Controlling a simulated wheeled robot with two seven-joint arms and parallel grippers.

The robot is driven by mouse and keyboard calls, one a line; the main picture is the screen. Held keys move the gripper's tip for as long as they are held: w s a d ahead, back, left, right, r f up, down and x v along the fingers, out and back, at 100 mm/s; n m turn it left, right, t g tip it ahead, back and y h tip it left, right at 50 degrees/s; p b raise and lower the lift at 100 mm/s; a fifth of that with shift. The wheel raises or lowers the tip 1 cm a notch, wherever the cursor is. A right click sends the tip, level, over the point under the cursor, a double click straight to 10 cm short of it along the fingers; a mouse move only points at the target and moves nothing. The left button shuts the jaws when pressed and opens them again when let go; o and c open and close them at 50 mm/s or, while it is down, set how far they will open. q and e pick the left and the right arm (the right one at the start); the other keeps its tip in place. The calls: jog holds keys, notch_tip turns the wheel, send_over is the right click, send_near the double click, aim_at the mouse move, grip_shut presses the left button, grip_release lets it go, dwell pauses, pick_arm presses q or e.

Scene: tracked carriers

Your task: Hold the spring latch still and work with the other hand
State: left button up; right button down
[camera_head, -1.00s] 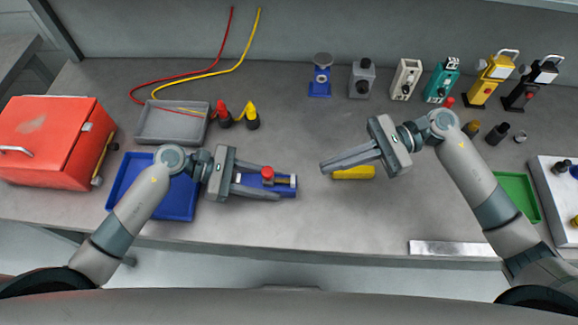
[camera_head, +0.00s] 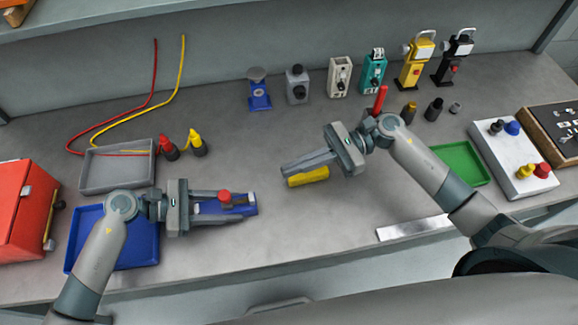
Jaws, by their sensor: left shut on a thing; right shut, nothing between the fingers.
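The spring latch (camera_head: 243,209) is a blue base with a red knob and a metal strip, lying on the grey bench left of the middle. My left gripper (camera_head: 240,207) is shut on it, with one finger along each long side. The fingers hide part of the base. My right gripper (camera_head: 285,170) is shut and empty, to the right of the latch and apart from it. Its fingertips are beside and partly over a yellow block (camera_head: 309,178); I cannot tell whether they touch it.
A blue tray (camera_head: 141,254) and grey tray (camera_head: 88,178) are at left, near a red box (camera_head: 18,205). Several small devices line the back. A green tray (camera_head: 462,160), white button box (camera_head: 513,178) and metal strip (camera_head: 413,228) are at right. The bench between the grippers is clear.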

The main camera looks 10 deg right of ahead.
send_near(220, 193)
jog(key=a, duration=0.1)
jog(key=s+a+f, duration=0.1)
jog(key=a, duration=0.2)
jog(key=shift+s+a+f, duration=0.1)
jog(key=shift+s+f, duration=0.05)
jog(key=shift+f, duration=0.05)
jog(key=a, duration=0.5)
jog(key=shift+a, duration=0.1)
pick_arm(q)
jog(key=shift+s, duration=0.1)
dwell(0.3)
jog(key=shift+d, duration=0.1)
pick_arm(e)
jog(key=w+d+r, duration=0.2)
jog(key=d, duration=1.2)
